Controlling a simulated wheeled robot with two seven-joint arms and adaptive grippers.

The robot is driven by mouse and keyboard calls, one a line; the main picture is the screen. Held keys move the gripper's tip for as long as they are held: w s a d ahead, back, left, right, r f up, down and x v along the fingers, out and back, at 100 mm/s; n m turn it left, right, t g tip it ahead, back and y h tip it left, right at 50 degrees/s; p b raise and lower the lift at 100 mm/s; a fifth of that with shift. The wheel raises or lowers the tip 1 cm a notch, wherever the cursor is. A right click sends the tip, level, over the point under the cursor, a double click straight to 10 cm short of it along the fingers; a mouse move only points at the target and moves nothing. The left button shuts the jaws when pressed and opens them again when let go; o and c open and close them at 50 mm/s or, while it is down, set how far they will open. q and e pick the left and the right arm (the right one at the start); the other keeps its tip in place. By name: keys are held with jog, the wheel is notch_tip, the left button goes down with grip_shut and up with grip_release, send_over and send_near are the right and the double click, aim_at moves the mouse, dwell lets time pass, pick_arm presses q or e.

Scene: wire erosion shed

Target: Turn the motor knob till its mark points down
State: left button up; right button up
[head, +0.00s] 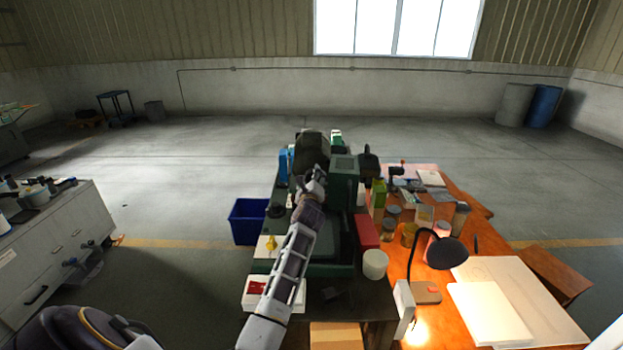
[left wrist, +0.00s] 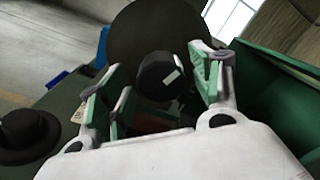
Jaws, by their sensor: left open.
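The motor knob (left wrist: 157,77) is a dark, round knob in the middle of the left wrist view. Its short white mark (left wrist: 173,77) lies on the right part of its face and looks slanted. My left gripper (left wrist: 158,68) is open, one green-padded finger on each side of the knob, with gaps showing. A large dark disc (left wrist: 158,32) is behind the knob. In the head view my left gripper (head: 316,184) reaches over the green machine (head: 344,185); the knob is hidden there. My right gripper is not in view.
A dark, brimmed round part (left wrist: 27,135) is left of the gripper, and a green wall (left wrist: 268,90) is close on the right. A blue bin (head: 247,222) stands left of the machine. The wooden table (head: 398,263) at right holds jars and a black lamp (head: 446,252).

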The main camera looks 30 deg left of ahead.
pick_arm(q)
jog(key=shift+w+a, duration=0.15)
jog(key=shift+w, duration=0.05)
jog(key=c, duration=1)
jog(key=shift+c, duration=0.2)
